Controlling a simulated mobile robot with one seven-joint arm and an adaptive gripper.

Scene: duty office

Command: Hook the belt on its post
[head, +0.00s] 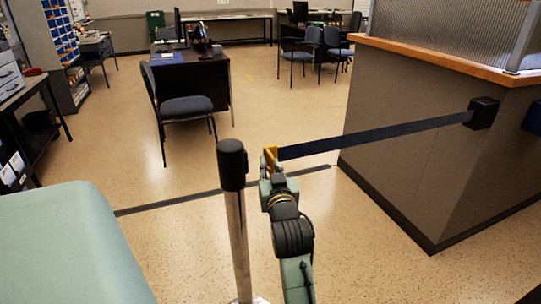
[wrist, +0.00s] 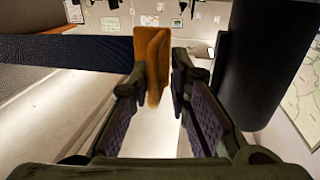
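The dark blue belt (head: 375,137) runs taut from a black wall unit (head: 483,112) on the counter's side to my gripper (head: 271,168). Its orange-yellow end clip (wrist: 153,60) sits between my fingers (wrist: 158,85) in the wrist view, and my gripper is shut on it. The belt (wrist: 80,51) leaves the clip to the left there. The post (head: 238,235) stands upright just left of my gripper, with a black head (head: 232,165) on a silver pole. The black head (wrist: 265,65) is at the right in the wrist view, apart from the clip. The receiving slot cannot be made out.
The counter (head: 430,140) with a wooden top stands at the right. A pale green surface (head: 75,245) fills the lower left. A chair (head: 184,105) and desk (head: 193,75) stand behind the post. The floor between the post and the counter is clear.

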